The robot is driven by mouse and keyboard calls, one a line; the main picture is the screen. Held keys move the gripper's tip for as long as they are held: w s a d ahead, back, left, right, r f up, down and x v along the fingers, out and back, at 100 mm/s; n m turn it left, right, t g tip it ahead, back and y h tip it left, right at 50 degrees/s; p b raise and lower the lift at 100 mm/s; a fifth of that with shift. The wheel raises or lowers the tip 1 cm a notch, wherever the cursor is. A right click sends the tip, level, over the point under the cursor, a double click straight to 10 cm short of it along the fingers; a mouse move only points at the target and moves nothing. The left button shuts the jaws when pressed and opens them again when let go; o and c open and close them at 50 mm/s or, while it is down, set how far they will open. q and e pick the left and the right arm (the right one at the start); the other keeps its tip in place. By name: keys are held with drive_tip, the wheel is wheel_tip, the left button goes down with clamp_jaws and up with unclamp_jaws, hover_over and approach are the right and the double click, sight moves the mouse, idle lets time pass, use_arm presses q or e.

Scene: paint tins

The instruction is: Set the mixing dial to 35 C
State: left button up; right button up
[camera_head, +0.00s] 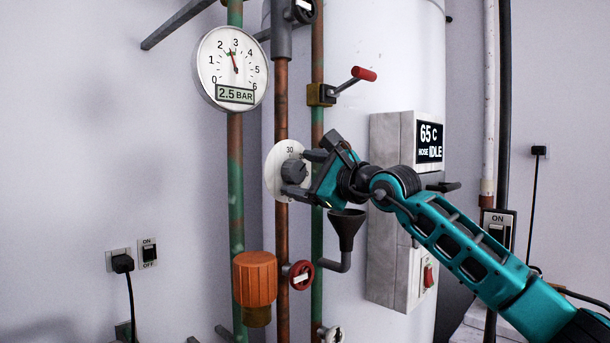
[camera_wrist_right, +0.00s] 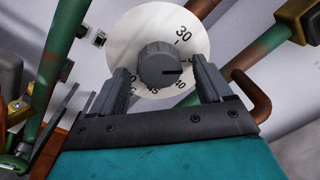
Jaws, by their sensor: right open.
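The mixing dial (camera_head: 273,178) is a white disc with a grey round knob (camera_head: 294,171) on the wall pipes. In the right wrist view the dial face (camera_wrist_right: 150,20) shows 30 at its upper right, with 40 and further numbers along the lower edge. The dark mark on the knob (camera_wrist_right: 155,62) points right, between the 30 and the 40; the exact value is hard to read. My right gripper (camera_head: 303,174) is open, with one finger on each side of the knob. In the wrist view the right gripper's fingers (camera_wrist_right: 161,72) stand apart from the knob. My left gripper is out of view.
A pressure gauge (camera_head: 232,68) reads 2.5 BAR. A display (camera_head: 430,141) shows 65 C and IDLE. A red-handled lever (camera_head: 363,74) sits above my gripper and a black funnel (camera_head: 347,226) below it. An orange cap (camera_head: 255,278) and red valve wheel (camera_head: 301,274) are lower down.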

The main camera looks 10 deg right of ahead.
use_arm(q)
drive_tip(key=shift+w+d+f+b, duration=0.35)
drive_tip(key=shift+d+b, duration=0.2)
drive_tip(key=shift+b, duration=0.7)
use_arm(e)
drive_tip(key=v, duration=1.3)
